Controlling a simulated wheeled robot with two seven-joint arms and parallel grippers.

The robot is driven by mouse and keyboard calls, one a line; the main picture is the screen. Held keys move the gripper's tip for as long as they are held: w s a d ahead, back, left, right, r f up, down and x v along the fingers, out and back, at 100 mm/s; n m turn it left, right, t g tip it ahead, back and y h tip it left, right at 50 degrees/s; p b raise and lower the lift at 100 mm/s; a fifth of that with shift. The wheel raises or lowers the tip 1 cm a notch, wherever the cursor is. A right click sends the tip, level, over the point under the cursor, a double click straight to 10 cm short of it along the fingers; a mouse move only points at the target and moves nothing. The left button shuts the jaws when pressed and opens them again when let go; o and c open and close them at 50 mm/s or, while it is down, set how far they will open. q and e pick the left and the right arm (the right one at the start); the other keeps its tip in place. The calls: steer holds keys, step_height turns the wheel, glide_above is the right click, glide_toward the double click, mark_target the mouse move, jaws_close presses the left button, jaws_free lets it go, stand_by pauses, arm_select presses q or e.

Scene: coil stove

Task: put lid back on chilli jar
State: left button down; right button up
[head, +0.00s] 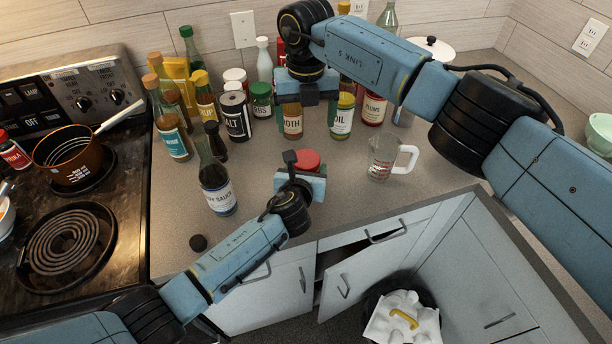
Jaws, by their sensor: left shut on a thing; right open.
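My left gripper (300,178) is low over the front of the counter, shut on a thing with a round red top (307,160). The gripper covers most of what is under that top, so I cannot tell whether it is a loose lid or a jar with a lid on. My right gripper (306,98) is open and points down by the broth bottle (292,122); I cannot tell whether they touch. No label that I can read says chilli.
A soy sauce bottle (217,190) stands left of my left gripper, a glass measuring jug (383,160) to the right. Bottles and jars crowd the back, including salt (236,115) and oil (342,118). A coil stove (65,245) is at the left. The front-middle counter is mostly clear.

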arm_select(q)
steer(key=shift+f, duration=0.1)
arm_select(e)
steer(key=shift+r, duration=0.6)
arm_select(q)
steer(key=shift+c, duration=1.2)
jaws_free()
steer(key=shift+s+a+r, duration=0.1)
steer(key=shift+s+r, duration=0.2)
steer(key=shift+s, duration=0.2)
steer(key=p+v, duration=0.2)
steer(key=v, duration=1)
steer(key=shift+s, duration=0.2)
arm_select(e)
step_height(320, 180, up, 2)
steer(key=shift+r, duration=0.2)
arm_select(q)
steer(key=shift+f, duration=0.1)
arm_select(e)
steer(key=shift+s, duration=0.1)
